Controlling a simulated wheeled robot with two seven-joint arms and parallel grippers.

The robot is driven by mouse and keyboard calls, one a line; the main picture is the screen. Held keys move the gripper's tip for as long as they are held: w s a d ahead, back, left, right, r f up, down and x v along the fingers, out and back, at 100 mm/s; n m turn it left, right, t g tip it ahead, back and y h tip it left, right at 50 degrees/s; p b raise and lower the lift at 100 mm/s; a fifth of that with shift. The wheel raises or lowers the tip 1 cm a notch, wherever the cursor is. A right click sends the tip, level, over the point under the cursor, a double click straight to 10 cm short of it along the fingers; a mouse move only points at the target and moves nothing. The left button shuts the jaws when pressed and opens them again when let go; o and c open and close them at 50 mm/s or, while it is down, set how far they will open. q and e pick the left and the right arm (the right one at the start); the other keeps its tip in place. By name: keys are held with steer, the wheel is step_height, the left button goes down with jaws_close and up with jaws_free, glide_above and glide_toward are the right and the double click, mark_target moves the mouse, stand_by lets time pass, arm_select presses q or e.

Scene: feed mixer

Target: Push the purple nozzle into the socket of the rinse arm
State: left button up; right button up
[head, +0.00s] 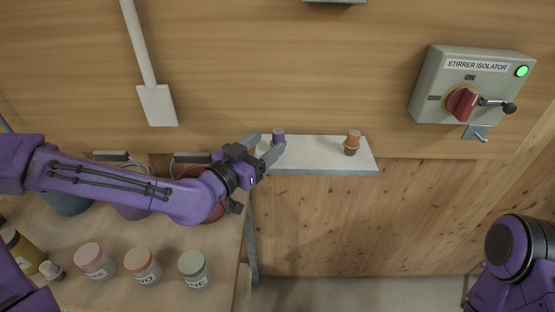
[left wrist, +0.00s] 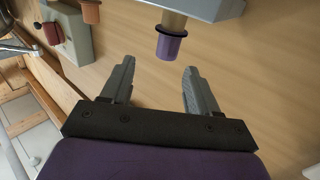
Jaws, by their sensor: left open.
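The purple nozzle (head: 278,134) stands at the left end of a pale shelf (head: 320,152) on the wooden wall. In the left wrist view the purple nozzle (left wrist: 170,46) shows a dark rim and sits on a tan peg, just beyond my fingertips. My left gripper (head: 264,147) is open and empty, its fingers pointing toward the nozzle with a gap on both sides; it also shows in the left wrist view (left wrist: 160,70). I cannot pick out the rinse arm's socket for certain. My right gripper is outside the view; only part of that arm shows.
An orange nozzle (head: 353,137) stands at the shelf's right end. The stirrer isolator box (head: 436,95) with a red knob is at upper right. A white pipe with a flat plate (head: 157,105) hangs at upper left. Several labelled jars (head: 143,264) stand at lower left, near buckets.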

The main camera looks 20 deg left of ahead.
mark_target(276, 138)
arm_select(q)
steer(key=shift+w+d+f+b, duration=0.1)
steer(key=shift+w+f+b, duration=0.4)
steer(key=shift+f+b, duration=0.15)
steer(key=x, duration=0.3)
steer(key=shift+r, duration=0.2)
steer(key=x, duration=0.3)
steer(key=b+x, duration=0.1)
steer(key=x, duration=0.1)
steer(key=shift+w+a+f, duration=0.15)
steer(key=shift+w+a, duration=0.1)
steer(key=shift+w, duration=0.1)
steer(key=shift+s, duration=0.25)
steer(key=shift+c, duration=1.2)
steer(key=shift+s+r, duration=0.1)
steer(key=shift+r, duration=0.1)
steer(key=c, duration=0.5)
steer(key=shift+f, duration=0.1)
jaws_close()
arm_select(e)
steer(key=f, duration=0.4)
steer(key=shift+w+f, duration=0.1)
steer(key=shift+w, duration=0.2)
